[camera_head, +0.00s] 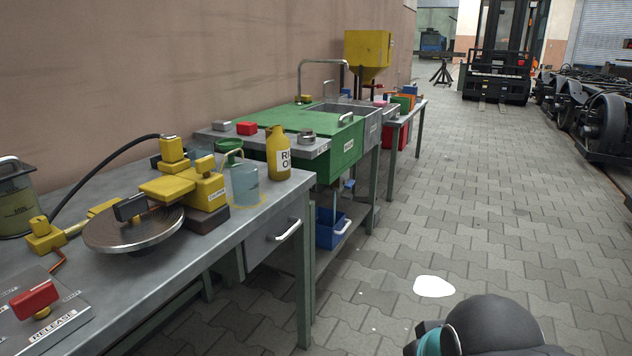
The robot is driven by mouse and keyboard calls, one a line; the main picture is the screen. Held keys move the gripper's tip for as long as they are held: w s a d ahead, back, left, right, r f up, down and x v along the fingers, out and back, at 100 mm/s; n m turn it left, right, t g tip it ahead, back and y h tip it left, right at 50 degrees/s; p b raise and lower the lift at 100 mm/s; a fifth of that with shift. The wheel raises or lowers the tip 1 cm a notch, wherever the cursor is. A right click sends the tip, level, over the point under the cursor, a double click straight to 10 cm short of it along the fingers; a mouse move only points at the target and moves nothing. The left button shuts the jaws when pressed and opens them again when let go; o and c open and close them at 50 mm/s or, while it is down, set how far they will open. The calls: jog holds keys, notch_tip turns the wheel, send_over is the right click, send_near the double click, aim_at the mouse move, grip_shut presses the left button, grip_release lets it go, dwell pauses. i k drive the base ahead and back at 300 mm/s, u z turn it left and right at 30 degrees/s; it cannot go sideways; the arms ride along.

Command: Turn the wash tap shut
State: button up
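A tall, thin metal spout (322,62) arches over the sink (342,107) on the bench further along the wall. A small yellow part (304,99) sits near the foot of the spout; I cannot tell whether it is the wash tap's handle or how it is turned. No running water can be made out at this distance. My gripper is not in view; only a dark, rounded part of my arm with a teal band shows at the bottom right, over the floor.
The near bench (270,226) carries yellow fittings, a round metal disc (135,229), a clear beaker (245,184) and a yellow bottle (278,152). A green lidded tank (325,140) adjoins the sink. A white patch (434,286) lies on the otherwise clear paved aisle. A forklift (497,60) stands far back.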

aim_at(348, 184)
jog(key=z, duration=0.85)
jog(key=i, duration=1)
jog(key=z, duration=0.55)
jog(key=i, duration=0.9)
jog(key=u, duration=1.1)
jog(key=i, duration=0.55)
jog(key=u, duration=0.55)
